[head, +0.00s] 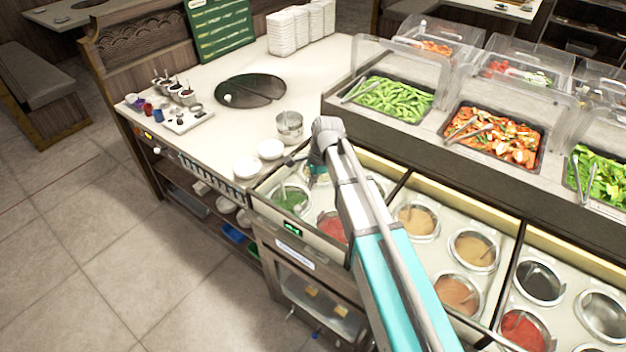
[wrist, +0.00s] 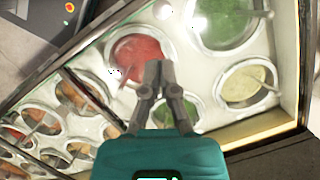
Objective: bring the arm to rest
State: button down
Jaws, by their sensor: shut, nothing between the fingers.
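My gripper (wrist: 158,75) shows in the wrist view with its two dark fingers together and nothing between them. It is above the sauce wells. In the wrist view, a well of red sauce (wrist: 138,50) lies just beyond the fingertips. A well of green sauce (wrist: 225,22) is at the upper right, a pale yellow-green one (wrist: 246,84) at the right, and another green one (wrist: 180,110) is partly hidden behind the fingers. In the head view, my arm reaches over the sauce counter, and the gripper's fingers are mostly hidden. A green sauce well (head: 290,198) is beside the arm's end.
White bowls (head: 246,167) and a metal pot (head: 289,127) stand on the counter near my arm's end. Clear covers (head: 398,62) stand over the food trays behind. Stacked white containers (head: 288,33) are at the back.

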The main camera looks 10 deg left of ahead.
jog(key=s+d+n, duration=0.3)
jog(key=s+d, duration=0.1)
jog(key=d, duration=0.5)
jog(key=s+d+n+t+h, duration=0.1)
jog(key=s+d+n, duration=0.3)
jog(key=d, duration=0.6)
jog(key=s+d+n+h, duration=0.1)
jog(key=s+d+n, duration=0.2)
jog(key=d, duration=0.6)
jog(key=shift+s+d+f+n+t, duration=0.3)
jog(key=shift+s+d+n, duration=0.1)
jog(key=shift+s, duration=0.4)
